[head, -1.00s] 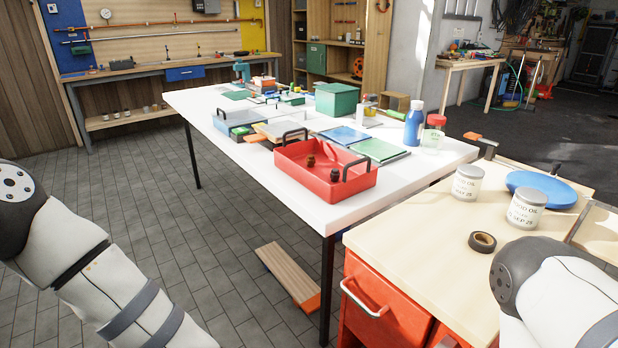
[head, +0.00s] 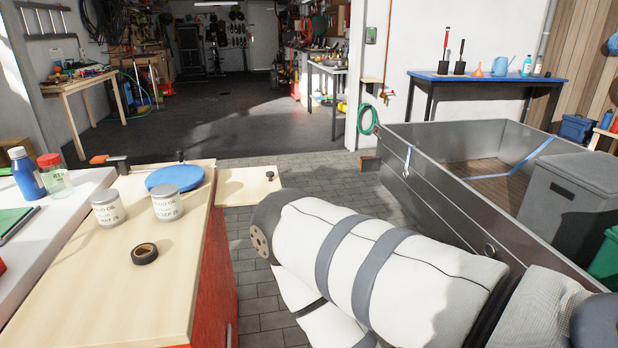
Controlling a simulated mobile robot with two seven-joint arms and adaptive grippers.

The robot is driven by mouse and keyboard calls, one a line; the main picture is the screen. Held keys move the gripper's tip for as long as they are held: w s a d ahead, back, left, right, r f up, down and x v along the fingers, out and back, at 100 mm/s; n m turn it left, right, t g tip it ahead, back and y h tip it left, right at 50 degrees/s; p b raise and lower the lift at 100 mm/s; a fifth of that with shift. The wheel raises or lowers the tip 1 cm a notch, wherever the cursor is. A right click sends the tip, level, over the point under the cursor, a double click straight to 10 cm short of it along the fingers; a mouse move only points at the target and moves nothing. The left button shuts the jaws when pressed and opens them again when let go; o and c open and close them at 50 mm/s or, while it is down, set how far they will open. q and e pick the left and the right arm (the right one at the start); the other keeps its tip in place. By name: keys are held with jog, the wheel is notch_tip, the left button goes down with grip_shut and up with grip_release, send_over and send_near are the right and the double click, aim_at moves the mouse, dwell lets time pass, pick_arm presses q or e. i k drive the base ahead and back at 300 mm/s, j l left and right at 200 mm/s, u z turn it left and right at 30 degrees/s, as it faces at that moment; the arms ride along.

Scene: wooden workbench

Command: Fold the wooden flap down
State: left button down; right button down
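The wooden flap (head: 248,186) is a pale panel at the far right end of the wooden workbench (head: 120,290) in the head view. It appears raised, about level with the bench top, with a small dark knob near its right corner. Neither of my grippers is in view.
Two labelled tins (head: 167,202), a blue plate (head: 174,179) and a black tape roll (head: 145,254) are on the bench. Paved floor (head: 330,195) is open between the flap and the trailer.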

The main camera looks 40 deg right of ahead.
aim_at(241, 187)
jog(key=z, duration=1)
